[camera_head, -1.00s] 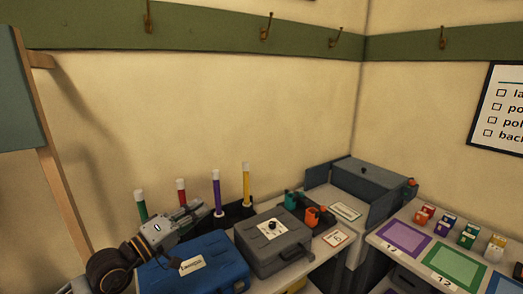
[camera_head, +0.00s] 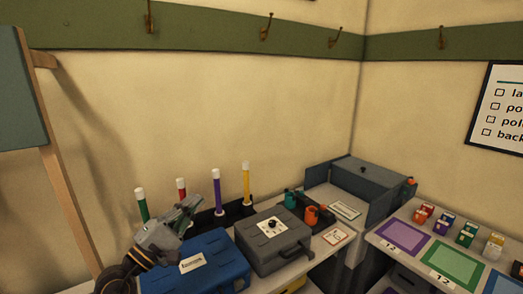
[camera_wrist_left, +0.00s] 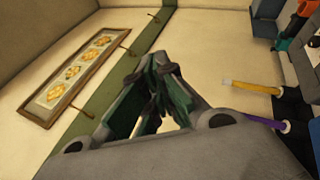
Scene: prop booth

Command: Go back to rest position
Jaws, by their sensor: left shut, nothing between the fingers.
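My left gripper (camera_head: 194,205) is above the back left part of the blue case (camera_head: 215,262), in front of the coloured sticks. Its fingers are closed together with nothing between them, as the left wrist view also shows (camera_wrist_left: 158,75). In the head view its fingers point up and to the right. My right gripper is in neither view.
Several white-tipped sticks, such as the purple one (camera_head: 217,192) and the yellow one (camera_head: 246,183), stand upright behind the cases. A grey case (camera_head: 285,253) is right of the blue one. A wooden post (camera_head: 68,205) rises at the left.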

